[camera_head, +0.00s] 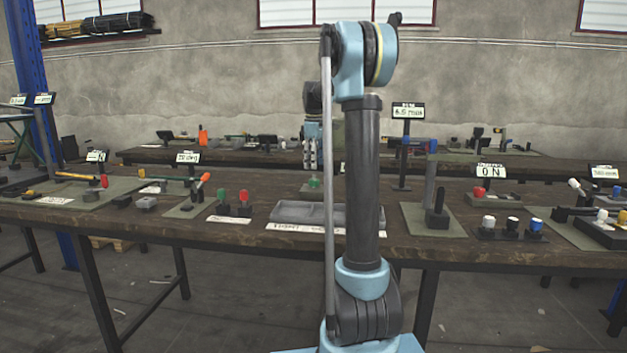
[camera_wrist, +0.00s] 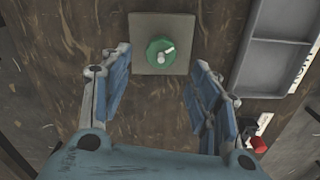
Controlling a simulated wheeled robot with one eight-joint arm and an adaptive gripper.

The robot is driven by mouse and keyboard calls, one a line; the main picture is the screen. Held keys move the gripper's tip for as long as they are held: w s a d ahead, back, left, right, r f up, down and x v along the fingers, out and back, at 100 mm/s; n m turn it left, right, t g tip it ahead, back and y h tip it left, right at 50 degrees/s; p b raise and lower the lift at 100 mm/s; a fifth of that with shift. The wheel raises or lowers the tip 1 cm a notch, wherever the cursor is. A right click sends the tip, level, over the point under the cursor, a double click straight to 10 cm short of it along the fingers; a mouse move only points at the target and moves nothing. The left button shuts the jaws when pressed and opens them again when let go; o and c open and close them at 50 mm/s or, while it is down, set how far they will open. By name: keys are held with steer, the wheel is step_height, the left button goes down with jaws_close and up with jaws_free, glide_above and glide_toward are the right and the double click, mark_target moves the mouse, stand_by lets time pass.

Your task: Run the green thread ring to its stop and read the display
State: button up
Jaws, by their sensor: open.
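The green thread ring (camera_wrist: 160,52) sits on a square grey-beige plate (camera_wrist: 146,62) on the dark wooden bench. In the wrist view it is at the top middle, with a pale peg or marks on its top. It also shows small in the head view (camera_head: 314,183), beside my arm. My gripper (camera_wrist: 158,95) is open and empty, its two blue fingers spread apart with the ring ahead of and between their tips. In the head view my gripper (camera_head: 311,160) points down above the ring. A display sign (camera_head: 408,111) on a post reads about "6.5", partly unclear.
A grey divided tray (camera_head: 300,213) lies near the ring; it is at the upper right in the wrist view (camera_wrist: 274,50). Red and green knobs (camera_head: 243,196) stand left of it. An "0 N" display (camera_head: 491,171) and a post fixture (camera_head: 437,215) stand to the right. Bare wood surrounds the plate.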

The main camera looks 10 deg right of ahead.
mark_target(314, 179)
step_height(314, 179, down, 7)
steer(key=shift+r, duration=0.15)
stand_by(0.4)
steer(key=c, duration=1.1)
